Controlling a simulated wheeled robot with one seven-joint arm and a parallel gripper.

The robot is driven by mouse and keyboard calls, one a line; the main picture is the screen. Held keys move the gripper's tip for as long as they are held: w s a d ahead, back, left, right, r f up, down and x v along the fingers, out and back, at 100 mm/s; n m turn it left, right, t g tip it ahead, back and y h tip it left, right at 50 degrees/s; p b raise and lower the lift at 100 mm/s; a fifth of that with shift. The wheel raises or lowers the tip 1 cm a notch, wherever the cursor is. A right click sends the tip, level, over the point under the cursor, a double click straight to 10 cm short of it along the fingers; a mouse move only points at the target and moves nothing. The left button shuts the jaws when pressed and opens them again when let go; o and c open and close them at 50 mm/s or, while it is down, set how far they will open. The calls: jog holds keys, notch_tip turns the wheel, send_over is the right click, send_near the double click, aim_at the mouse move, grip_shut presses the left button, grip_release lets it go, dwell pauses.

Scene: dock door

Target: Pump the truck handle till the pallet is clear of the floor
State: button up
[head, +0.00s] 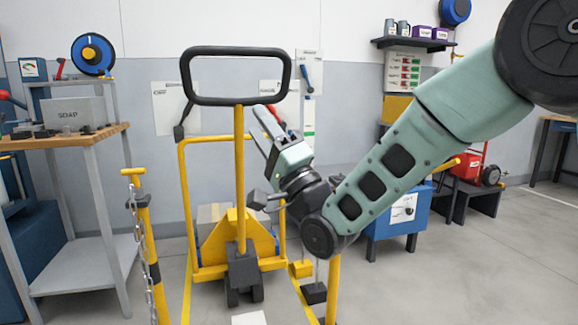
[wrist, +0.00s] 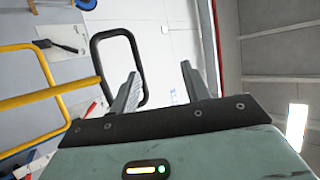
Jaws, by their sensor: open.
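The pallet truck (head: 222,245) is yellow and stands left of the middle in the head view. Its yellow shaft (head: 239,170) rises upright to a black loop handle (head: 238,101), which also shows in the wrist view (wrist: 96,62). My gripper (head: 258,124) is open and empty, just right of the shaft and below the loop's lower bar. In the wrist view its fingers (wrist: 160,70) point up, and the left finger overlaps the loop's side in the picture. I cannot tell whether they touch. The pallet and its floor gap are hidden behind the truck.
A yellow post with a chain (head: 150,250) stands at the front left. A workbench (head: 75,140) is on the left. A blue cabinet (head: 395,220) and a red machine (head: 468,165) are behind my arm. The floor at the right (head: 480,270) is clear.

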jog(key=b+v, duration=0.4)
jog(key=v, duration=1.2)
jog(key=shift+s, duration=0.15)
